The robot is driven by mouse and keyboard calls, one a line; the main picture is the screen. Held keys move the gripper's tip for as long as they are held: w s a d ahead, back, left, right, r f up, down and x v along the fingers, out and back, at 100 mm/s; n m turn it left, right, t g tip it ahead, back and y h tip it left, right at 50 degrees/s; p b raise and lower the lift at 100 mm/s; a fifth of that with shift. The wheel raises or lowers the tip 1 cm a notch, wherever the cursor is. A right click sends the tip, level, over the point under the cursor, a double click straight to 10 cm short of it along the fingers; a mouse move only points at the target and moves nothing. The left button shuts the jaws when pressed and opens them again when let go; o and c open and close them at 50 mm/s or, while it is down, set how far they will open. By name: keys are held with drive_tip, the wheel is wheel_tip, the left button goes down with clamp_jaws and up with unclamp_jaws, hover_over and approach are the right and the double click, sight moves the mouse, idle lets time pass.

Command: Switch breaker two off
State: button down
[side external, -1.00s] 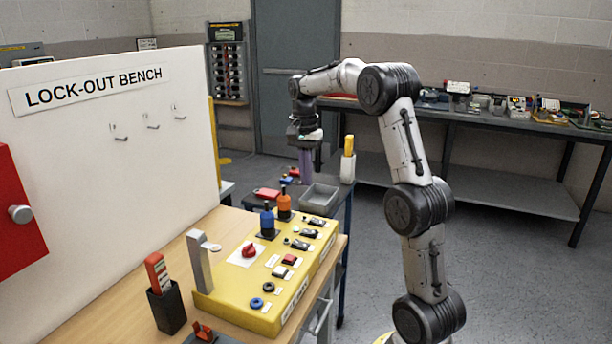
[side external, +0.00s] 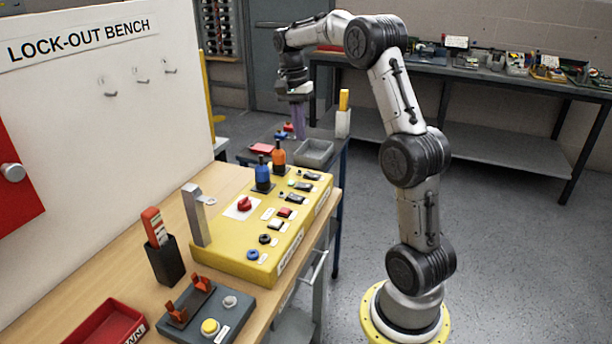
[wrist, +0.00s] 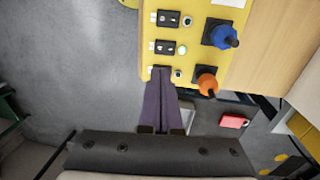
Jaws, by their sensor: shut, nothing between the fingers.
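The yellow control box (side external: 235,250) lies on the wooden bench. Along its far right part sit black breaker switches (side external: 312,177), each beside a small round lamp or button. In the wrist view, two of these switches show plainly, one at the top (wrist: 168,18) and one below it (wrist: 166,47). A third, nearest my fingers, is partly covered by them. I cannot read which label marks breaker two. My gripper (side external: 299,137) is shut and empty, pointing down beyond the box's far end. In the wrist view its purple fingers (wrist: 161,78) overlap the box's edge; their height above it is unclear.
A blue handle (side external: 263,173) and an orange handle (side external: 279,154) stand upright on the box, close to the switches. A grey bin (side external: 316,152) and a red item (side external: 262,148) lie on a surface beyond. A grey bracket (side external: 195,215) rises at the box's left.

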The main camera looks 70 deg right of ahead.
sight(307, 185)
drive_tip(key=f, duration=0.4)
drive_tip(key=s+f, duration=0.1)
drive_tip(key=f, duration=0.8)
drive_tip(key=shift+s+f, duration=0.15)
drive_tip(key=shift+s, duration=0.2)
